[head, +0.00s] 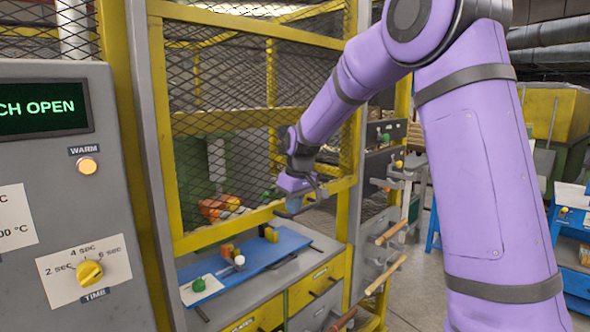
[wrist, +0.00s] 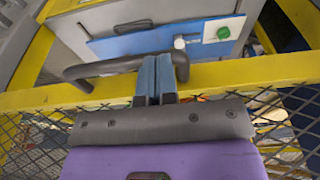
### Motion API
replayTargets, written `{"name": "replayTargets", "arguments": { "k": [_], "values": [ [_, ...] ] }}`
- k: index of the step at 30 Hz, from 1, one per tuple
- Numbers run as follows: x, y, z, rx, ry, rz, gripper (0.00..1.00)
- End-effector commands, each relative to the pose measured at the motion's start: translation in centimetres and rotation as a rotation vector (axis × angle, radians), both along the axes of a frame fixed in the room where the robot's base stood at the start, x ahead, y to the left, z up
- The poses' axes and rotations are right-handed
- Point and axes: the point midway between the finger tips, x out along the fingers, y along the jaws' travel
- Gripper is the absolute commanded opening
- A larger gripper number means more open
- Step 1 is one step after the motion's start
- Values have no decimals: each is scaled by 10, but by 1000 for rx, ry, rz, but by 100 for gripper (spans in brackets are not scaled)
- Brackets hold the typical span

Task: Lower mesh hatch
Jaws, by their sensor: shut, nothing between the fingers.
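The mesh hatch (head: 235,130) is a yellow frame filled with dark wire mesh. Its lower yellow rail (head: 225,232) hangs above the blue board, leaving a gap beneath. In the wrist view the lower rail (wrist: 245,72) crosses the picture, with a dark bar handle (wrist: 105,68) on it. My gripper (head: 293,205) is at the right part of this rail. Its blue fingers (wrist: 155,75) are shut together with nothing between them, beside the handle and overlapping it in the picture. I cannot tell whether they touch it.
A grey panel (head: 60,200) at left has a display ending in "CH OPEN", a lit WARM lamp (head: 87,165) and a yellow TIME knob (head: 89,273). The blue board (head: 255,252) below carries small coloured parts. Wooden rods (head: 385,275) stick out at right of the frame.

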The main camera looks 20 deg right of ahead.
Motion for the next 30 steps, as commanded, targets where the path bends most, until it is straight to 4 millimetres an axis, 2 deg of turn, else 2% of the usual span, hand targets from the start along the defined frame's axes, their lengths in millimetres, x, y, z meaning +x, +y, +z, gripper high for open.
{"name": "replayTargets", "arguments": {
  "k": [1,9,18,24,30],
  "values": [
    [-1,0,-22,1,8,0,0],
    [-1,0,-119,1,9,-1,0],
    [-1,0,-211,1,6,0,0],
    [0,0,-248,0,2,-1,0],
    [0,0,-267,1,0,0,0]
  ]
}}
